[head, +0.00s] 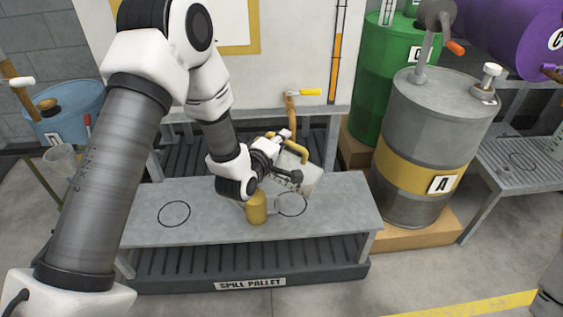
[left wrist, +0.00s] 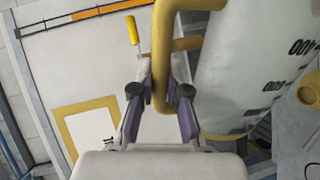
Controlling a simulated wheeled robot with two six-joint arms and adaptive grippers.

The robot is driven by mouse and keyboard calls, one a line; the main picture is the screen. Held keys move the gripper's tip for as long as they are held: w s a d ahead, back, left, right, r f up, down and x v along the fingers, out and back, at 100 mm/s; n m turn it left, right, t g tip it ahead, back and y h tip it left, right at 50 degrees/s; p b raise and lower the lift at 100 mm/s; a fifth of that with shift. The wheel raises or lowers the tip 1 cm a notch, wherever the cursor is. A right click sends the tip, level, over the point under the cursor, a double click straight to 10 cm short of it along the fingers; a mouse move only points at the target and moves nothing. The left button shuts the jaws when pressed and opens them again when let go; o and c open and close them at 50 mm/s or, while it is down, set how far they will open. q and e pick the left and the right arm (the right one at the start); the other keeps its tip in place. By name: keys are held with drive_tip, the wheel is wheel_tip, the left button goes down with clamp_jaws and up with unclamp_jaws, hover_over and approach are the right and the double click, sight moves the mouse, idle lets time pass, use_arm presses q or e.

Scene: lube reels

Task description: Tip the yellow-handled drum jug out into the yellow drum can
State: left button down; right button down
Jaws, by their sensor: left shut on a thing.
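The drum jug (head: 310,181) is a translucent pale container with dark markings and a yellow handle (head: 297,152). My left gripper (head: 280,160) is shut on the yellow handle, and the jug looks tilted over the bench. In the left wrist view the fingers (left wrist: 160,105) sit either side of the handle (left wrist: 160,65), with the jug body (left wrist: 250,60) on the right. The yellow drum can (head: 256,208) stands on the bench, just left of and below the jug. The can also shows at the wrist view's right edge (left wrist: 309,94). Any liquid flow cannot be made out. My right gripper is out of view.
The grey bench (head: 215,220) has two ring marks and stands on a spill pallet (head: 250,283). A tap with a yellow lever (head: 311,92) is behind the jug. Grey drum A (head: 425,140) stands to the right. The left bench top is clear.

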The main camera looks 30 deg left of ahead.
sight(302, 168)
use_arm(q)
drive_tip(key=d+f+m+b, duration=0.1)
drive_tip(key=d+m, duration=0.1)
drive_tip(key=d+f+m+y+b, duration=0.1)
drive_tip(key=d+f+m, duration=0.1)
drive_tip(key=d+f+m+b, duration=0.1)
drive_tip(key=d+b, duration=0.1)
drive_tip(key=shift+s+d+f+m+t+y, duration=0.2)
drive_tip(key=shift+f+m+t+y, duration=0.1)
drive_tip(key=shift+f+m+y, duration=0.1)
wheel_tip(302, 168, down, 6)
drive_tip(key=m+b, duration=0.4)
drive_tip(key=b, duration=0.1)
drive_tip(key=m+t+y+b, duration=0.1)
drive_tip(key=m+b, duration=0.1)
drive_tip(key=shift+r+m, duration=0.25)
drive_tip(key=shift+m, duration=0.55)
drive_tip(key=shift+s+a+r, duration=0.1)
drive_tip(key=shift+r, duration=0.3)
wheel_tip(302, 168, up, 4)
drive_tip(key=p, duration=0.3)
drive_tip(key=shift+f, duration=0.2)
